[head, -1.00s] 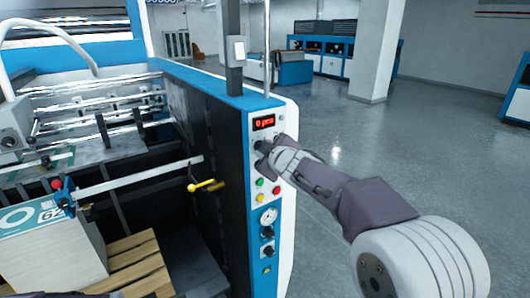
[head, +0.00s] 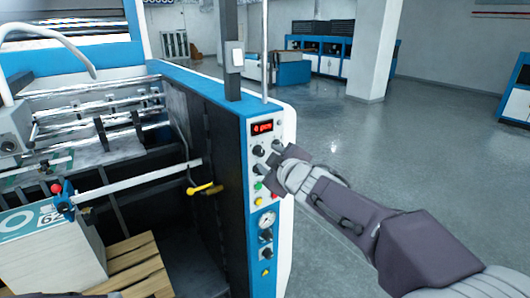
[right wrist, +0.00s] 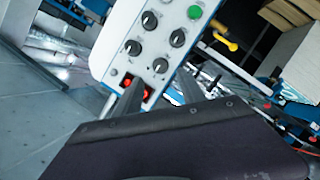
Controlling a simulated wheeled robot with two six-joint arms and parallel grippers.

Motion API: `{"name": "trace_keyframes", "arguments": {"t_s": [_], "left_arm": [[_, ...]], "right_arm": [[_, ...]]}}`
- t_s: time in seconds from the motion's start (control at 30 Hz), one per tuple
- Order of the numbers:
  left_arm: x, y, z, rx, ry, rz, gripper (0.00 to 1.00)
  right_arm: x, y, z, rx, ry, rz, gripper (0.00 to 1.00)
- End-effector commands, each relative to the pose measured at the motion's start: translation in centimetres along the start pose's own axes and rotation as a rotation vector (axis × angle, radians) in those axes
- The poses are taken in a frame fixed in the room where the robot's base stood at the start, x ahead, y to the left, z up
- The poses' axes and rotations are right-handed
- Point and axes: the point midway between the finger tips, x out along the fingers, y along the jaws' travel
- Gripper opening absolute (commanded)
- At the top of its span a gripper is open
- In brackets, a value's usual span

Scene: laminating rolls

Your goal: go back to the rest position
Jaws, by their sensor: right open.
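My right gripper (head: 277,156) is open and empty in front of the white control panel (head: 284,128) of the laminating machine. It is beside the panel's knobs, with a gap that I cannot judge exactly. Below the red display (head: 262,127), a black knob (head: 258,151) shows clear of the gripper. In the right wrist view my open fingers (right wrist: 160,92) overlap the panel (right wrist: 113,58); one finger partly covers the red display (right wrist: 126,83). Several knobs and a green button (right wrist: 194,12) show there. My left gripper is out of view.
The machine with a yellow-handled lever (head: 205,188) and a paper stack (head: 50,255) on a wooden pallet (head: 135,268) fills the left. A white pillar (head: 371,50) and blue cabinets (head: 325,62) stand at the back. The grey floor (head: 440,140) to the right is clear.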

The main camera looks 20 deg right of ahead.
Motion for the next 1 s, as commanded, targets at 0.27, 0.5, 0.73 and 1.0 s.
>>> {"name": "trace_keyframes", "arguments": {"t_s": [0.27,0.5,0.73,1.0], "left_arm": [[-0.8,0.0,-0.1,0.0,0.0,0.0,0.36],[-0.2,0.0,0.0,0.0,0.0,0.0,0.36],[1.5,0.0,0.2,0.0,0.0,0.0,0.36],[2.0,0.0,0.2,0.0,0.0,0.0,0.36]], "right_arm": [[-2.0,0.0,0.1,0.001,-0.002,0.0,0.47],[-1.4,-1.0,0.6,0.0,-0.006,-0.015,0.47],[0.1,-12.8,12.4,0.251,-0.323,-0.212,0.47],[-9.6,-26.7,24.9,0.666,-0.944,-0.397,0.47]]}}
